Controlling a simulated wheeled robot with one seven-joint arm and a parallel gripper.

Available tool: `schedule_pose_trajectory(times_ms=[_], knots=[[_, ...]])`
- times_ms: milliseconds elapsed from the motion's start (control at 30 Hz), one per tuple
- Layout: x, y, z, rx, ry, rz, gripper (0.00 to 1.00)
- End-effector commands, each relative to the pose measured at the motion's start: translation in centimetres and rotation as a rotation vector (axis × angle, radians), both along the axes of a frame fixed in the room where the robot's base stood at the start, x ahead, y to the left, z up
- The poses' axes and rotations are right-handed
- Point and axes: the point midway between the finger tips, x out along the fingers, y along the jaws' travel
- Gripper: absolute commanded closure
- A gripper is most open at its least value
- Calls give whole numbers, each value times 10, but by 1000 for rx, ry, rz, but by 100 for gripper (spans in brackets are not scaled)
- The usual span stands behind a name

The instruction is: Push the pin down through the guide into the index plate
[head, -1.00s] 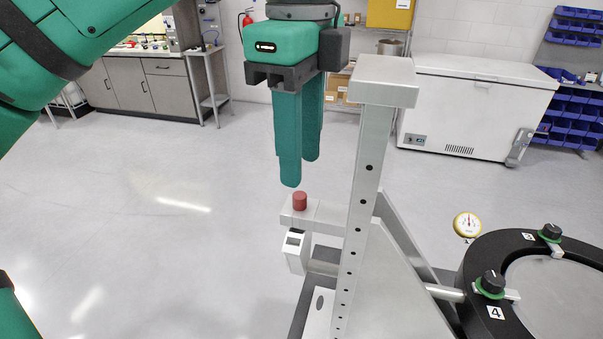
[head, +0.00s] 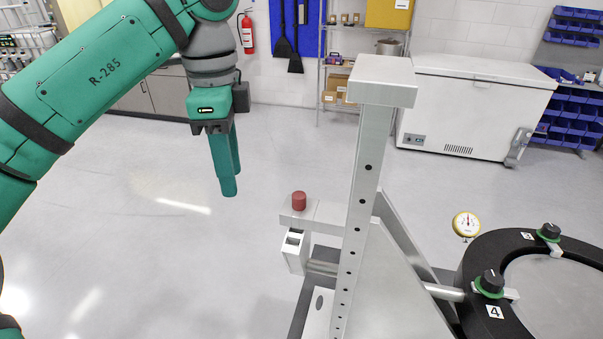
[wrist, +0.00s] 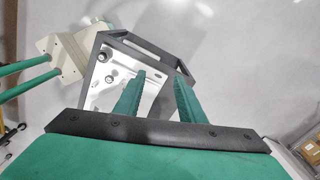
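The pin shows as a short red cylindrical cap (head: 299,201) standing proud of the end of a light metal guide arm (head: 328,216). The arm sticks out left from a tall upright post with a row of holes. A small white block with a dark window (head: 294,249) sits just below the arm. The pin's lower part is hidden, and I cannot clearly make out the index plate. My gripper (head: 229,190) points down, left of the pin and clear of it. In the wrist view its two green fingers (wrist: 161,76) stand apart with nothing between them.
The metal post with its flat top plate (head: 383,80) rises right of the pin. A black ring fixture with knobs (head: 490,283) and a dial gauge (head: 466,224) are further right. A white chest freezer (head: 470,105) stands behind. Floor left of the pin is open.

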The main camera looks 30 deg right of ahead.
Motion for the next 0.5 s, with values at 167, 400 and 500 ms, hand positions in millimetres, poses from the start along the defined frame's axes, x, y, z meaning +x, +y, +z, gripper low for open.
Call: schedule_pose_trajectory(times_ms=[167, 400, 500], knots=[[20, 12, -22, -2, 3, 98, 64], [44, 26, -53, -1, 3, 225, 64], [53, 31, -66, -1, 3, 277, 64]])
